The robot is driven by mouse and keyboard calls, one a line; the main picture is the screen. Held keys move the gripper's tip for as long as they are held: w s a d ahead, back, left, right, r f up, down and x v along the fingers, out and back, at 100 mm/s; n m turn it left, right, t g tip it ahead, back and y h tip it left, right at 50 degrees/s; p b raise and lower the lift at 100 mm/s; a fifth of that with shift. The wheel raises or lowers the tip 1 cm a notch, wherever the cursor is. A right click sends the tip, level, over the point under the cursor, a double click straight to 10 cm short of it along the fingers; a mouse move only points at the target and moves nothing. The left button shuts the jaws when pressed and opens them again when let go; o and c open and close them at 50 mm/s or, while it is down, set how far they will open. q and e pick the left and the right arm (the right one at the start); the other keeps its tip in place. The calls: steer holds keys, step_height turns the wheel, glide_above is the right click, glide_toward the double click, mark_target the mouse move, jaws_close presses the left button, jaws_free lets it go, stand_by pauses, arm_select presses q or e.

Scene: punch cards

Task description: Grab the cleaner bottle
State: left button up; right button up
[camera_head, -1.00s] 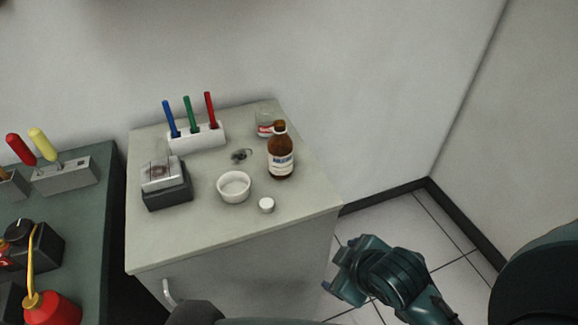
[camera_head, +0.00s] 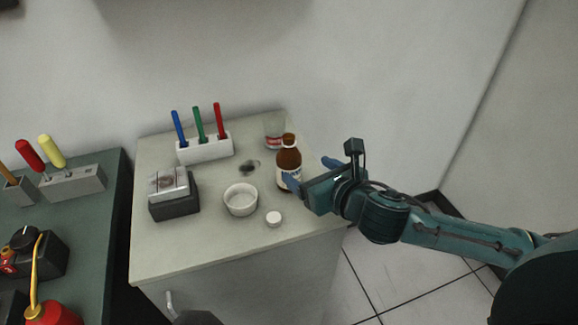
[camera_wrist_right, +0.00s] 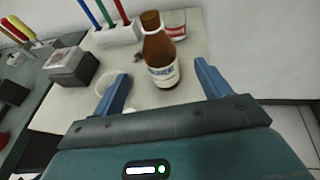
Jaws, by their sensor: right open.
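The cleaner bottle is the brown bottle (camera_head: 288,160) with a white label, upright near the right side of the cabinet top. It also shows in the right wrist view (camera_wrist_right: 160,50), ahead of and between the spread fingers. My right gripper (camera_head: 310,172) is open and empty at the bottle's right side, its blue fingers pointing toward it. In the right wrist view the fingers (camera_wrist_right: 160,82) stand wide apart, with the bottle a little beyond their tips. The near finger overlaps the bottle's lower edge in the head view; I cannot tell whether they touch.
A white bowl (camera_head: 240,200) and a small white cap (camera_head: 274,219) stand in front of the bottle. A glass jar (camera_head: 274,134) stands behind it. A pen holder (camera_head: 205,149) and a dark block device (camera_head: 174,194) are to the left. The cabinet top's (camera_head: 195,245) front is clear.

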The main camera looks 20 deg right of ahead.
mark_target(296, 163)
steer(key=x, duration=0.5)
steer(key=shift+w+a, duration=0.1)
steer(key=shift+w, duration=0.1)
steer(key=shift+p+x, duration=0.5)
steer(key=shift+x, duration=2.25)
steer(key=shift+r, duration=0.1)
steer(key=shift+c, duration=0.6)
steer(key=c, duration=1.1)
steer(key=shift+r, duration=0.2)
